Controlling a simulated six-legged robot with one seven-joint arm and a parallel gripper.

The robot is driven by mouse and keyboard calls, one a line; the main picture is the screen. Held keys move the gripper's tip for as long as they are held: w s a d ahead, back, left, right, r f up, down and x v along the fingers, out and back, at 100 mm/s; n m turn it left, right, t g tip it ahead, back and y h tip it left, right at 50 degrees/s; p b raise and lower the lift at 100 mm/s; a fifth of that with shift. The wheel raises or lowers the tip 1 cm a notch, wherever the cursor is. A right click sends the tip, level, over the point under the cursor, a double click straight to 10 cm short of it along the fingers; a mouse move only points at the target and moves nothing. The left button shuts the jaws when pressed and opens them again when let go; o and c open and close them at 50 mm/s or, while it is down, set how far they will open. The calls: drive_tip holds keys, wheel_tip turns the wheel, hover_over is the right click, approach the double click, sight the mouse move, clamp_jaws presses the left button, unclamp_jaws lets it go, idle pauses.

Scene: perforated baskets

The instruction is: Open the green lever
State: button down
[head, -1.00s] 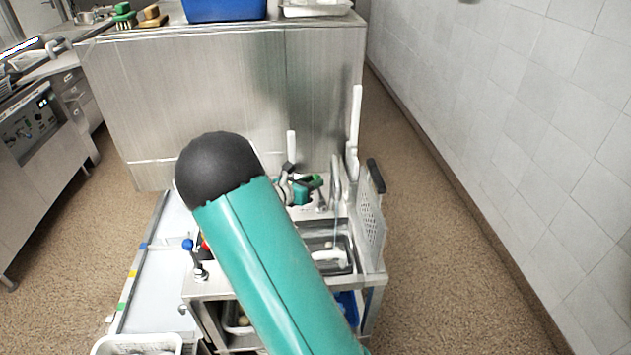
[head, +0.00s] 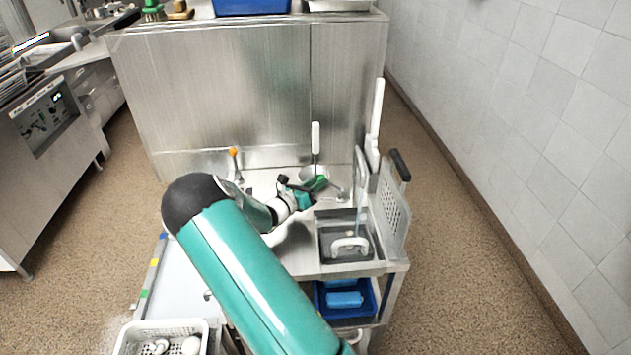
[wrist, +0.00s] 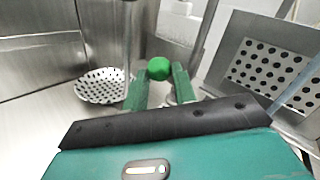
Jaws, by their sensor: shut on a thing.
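The green lever's round knob (wrist: 159,69) sits between the two green fingers of my gripper (wrist: 161,84) in the wrist view. The fingers are closed around it. In the head view my gripper (head: 306,196) is at the back of the steel sink unit, left of the tap, with green showing at its tip. The lever's stem and base are mostly hidden by the fingers.
A perforated bowl (wrist: 101,86) lies left of the fingers. A perforated panel (head: 394,205) stands at the unit's right edge. A sink basin (head: 328,256) holds a white-handled item. An orange-topped lever (head: 233,153) stands at the back left. Floor is free on the right.

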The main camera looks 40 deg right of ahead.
drive_tip(key=shift+w+a+f, duration=0.1)
drive_tip(key=shift+a+f, duration=0.05)
drive_tip(key=shift+f, duration=0.35)
drive_tip(key=shift+w+a+f, duration=0.1)
drive_tip(key=shift+f, duration=0.7)
drive_tip(key=shift+d, duration=0.1)
drive_tip(key=shift+s, duration=0.1)
